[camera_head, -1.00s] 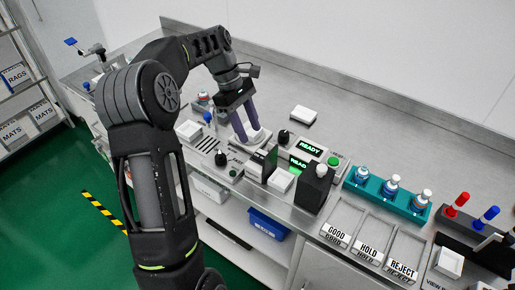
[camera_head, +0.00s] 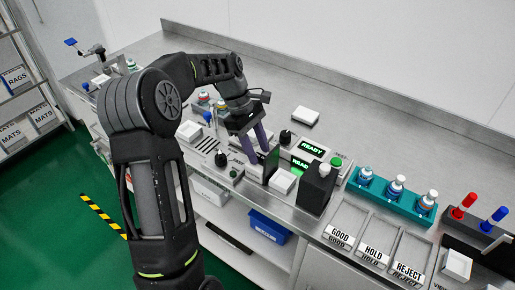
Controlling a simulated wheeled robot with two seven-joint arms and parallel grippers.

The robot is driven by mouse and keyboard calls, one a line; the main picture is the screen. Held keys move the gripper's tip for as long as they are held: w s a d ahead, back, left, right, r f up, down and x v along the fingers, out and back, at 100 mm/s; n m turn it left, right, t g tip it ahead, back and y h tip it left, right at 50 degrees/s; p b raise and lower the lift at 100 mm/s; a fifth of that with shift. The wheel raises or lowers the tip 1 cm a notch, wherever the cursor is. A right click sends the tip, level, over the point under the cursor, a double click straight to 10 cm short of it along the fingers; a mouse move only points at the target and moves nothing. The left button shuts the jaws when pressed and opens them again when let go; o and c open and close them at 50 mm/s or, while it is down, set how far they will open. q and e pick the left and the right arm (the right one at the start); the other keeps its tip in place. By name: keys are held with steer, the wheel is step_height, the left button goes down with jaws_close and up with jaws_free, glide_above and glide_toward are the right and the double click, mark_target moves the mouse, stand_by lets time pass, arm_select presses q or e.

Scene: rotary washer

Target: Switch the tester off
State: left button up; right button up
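The tester seems to be the grey console on the bench with a green-lit READY display (camera_head: 311,148); I cannot tell which control is its switch. A black knob (camera_head: 284,137) stands at the display's left and a round green button (camera_head: 336,161) at its right. A second green-lit READY surface (camera_head: 300,163) shows just below the display. My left gripper (camera_head: 256,150) points down left of the knob, beside an upright dark panel (camera_head: 269,160). Its two purple fingers look apart, with nothing visible between them; the fingertips are partly hard to make out. My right gripper is out of view.
A black block with a white cap (camera_head: 317,187) and a white square piece (camera_head: 283,181) stand in front of the console. A teal rack (camera_head: 372,191) holds bottles at the right, behind trays labelled GOOD, HOLD and REJECT (camera_head: 409,271). Bench space behind the console is mostly clear.

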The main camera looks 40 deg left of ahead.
arm_select(q)
jaws_close()
steer(key=shift+d, duration=0.1)
stand_by(0.3)
steer(key=shift+d+r+y, duration=0.1)
steer(key=shift+d+y, duration=0.15)
steer(key=shift+y, duration=1.05)
steer(key=shift+o, duration=0.5)
jaws_free()
